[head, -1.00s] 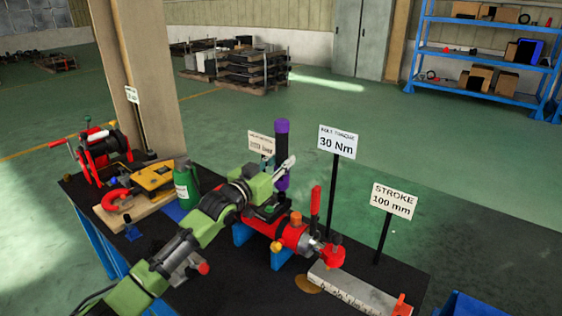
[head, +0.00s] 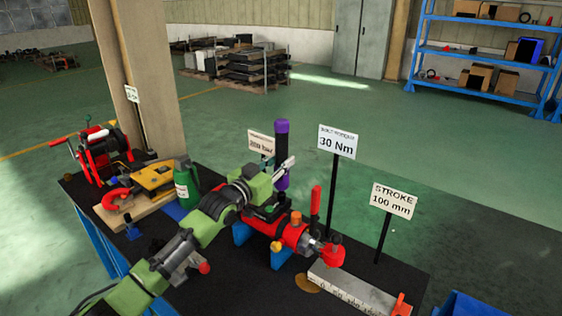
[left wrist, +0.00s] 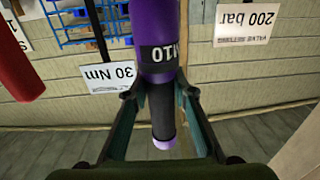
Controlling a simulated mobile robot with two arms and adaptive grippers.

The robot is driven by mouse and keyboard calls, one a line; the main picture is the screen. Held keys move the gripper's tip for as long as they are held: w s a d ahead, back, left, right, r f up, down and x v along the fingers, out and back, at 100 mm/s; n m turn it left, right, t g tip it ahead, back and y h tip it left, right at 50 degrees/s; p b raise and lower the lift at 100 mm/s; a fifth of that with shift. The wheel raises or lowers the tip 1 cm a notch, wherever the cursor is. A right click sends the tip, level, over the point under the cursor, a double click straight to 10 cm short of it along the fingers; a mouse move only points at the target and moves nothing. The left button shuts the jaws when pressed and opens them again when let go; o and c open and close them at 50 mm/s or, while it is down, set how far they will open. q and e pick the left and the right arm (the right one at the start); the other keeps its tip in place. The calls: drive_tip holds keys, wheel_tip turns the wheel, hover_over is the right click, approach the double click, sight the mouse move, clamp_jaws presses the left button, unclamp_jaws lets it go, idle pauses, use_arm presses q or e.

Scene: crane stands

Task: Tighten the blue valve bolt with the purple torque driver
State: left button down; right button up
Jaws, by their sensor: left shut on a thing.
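The purple torque driver (head: 282,138) stands upright over the red cylinder (head: 292,236) on the bench. It has a black band around its middle. My left gripper (head: 284,172) is shut on it from the left side. In the left wrist view the driver (left wrist: 160,45) runs between the two fingers of the left gripper (left wrist: 160,108), with a dark grip section and a purple end below. I cannot make out the blue valve bolt. My right gripper is not in view.
A "30 Nm" sign (head: 337,141) and a "STROKE 100 mm" sign (head: 394,200) stand on thin posts to the right. A marked grey bar (head: 350,292) lies at the front right. A green bottle (head: 186,184) and a red winch (head: 100,150) stand left.

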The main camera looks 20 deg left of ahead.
use_arm(q)
drive_tip(key=shift+r, duration=0.35)
